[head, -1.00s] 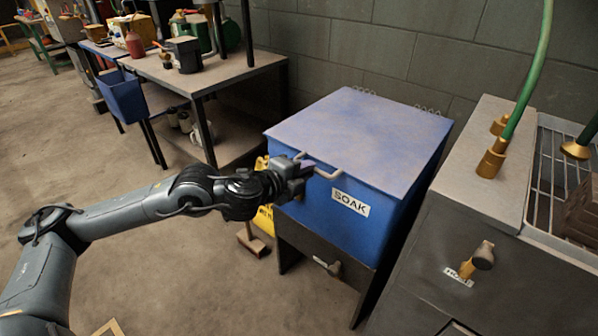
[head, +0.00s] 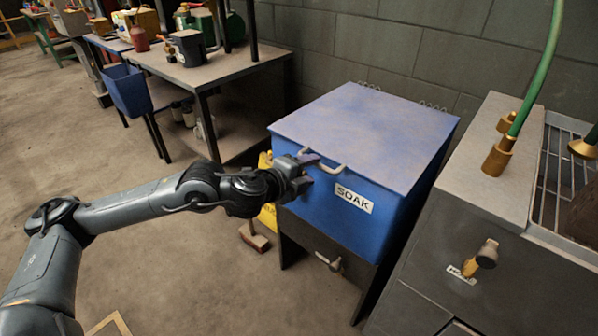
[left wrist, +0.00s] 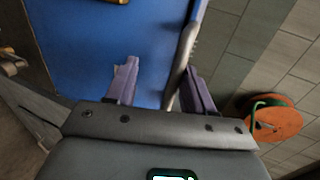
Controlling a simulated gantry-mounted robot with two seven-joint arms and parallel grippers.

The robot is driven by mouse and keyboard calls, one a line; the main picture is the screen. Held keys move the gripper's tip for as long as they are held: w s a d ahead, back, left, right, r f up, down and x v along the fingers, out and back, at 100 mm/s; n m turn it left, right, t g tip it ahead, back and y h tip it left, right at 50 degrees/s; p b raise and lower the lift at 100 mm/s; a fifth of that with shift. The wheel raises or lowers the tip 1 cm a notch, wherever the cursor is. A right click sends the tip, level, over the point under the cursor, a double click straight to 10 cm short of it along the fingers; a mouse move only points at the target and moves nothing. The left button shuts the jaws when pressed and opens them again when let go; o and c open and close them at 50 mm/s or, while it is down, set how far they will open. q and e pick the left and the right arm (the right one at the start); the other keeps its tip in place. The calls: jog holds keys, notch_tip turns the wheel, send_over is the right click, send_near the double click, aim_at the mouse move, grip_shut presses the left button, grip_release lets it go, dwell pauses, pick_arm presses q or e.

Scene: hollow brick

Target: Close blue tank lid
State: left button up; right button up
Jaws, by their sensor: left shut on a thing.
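The blue tank (head: 325,222) with the SOAK label stands on a dark base. Its blue lid (head: 365,130) lies flat over the top, and I see no gap under its front edge. A pale bar handle (head: 331,168) is on the lid's front edge. My left gripper (head: 308,172) is at the handle's left end, shut on it. In the left wrist view the bar runs beside the right finger of my left gripper (left wrist: 160,80), with blue surface behind. The exact contact is partly hidden. My right gripper is out of view.
A grey cabinet (head: 440,250) with a green hose (head: 538,65) and a wire rack stands close on the right. A cluttered workbench (head: 215,75) is at the back left. A block wall is behind the tank. The floor on the left is open.

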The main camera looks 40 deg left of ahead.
pick_arm(q)
jog(key=p+v, duration=0.3)
jog(key=v, duration=0.7)
jog(key=shift+s, duration=0.4)
pick_arm(e)
jog(key=v, duration=0.3)
jog(key=shift+w+r, duration=0.25)
jog(key=shift+r, duration=0.05)
pick_arm(q)
jog(key=shift+r, duration=0.1)
pick_arm(e)
jog(key=shift+d, duration=0.1)
pick_arm(q)
jog(key=shift+p, duration=0.3)
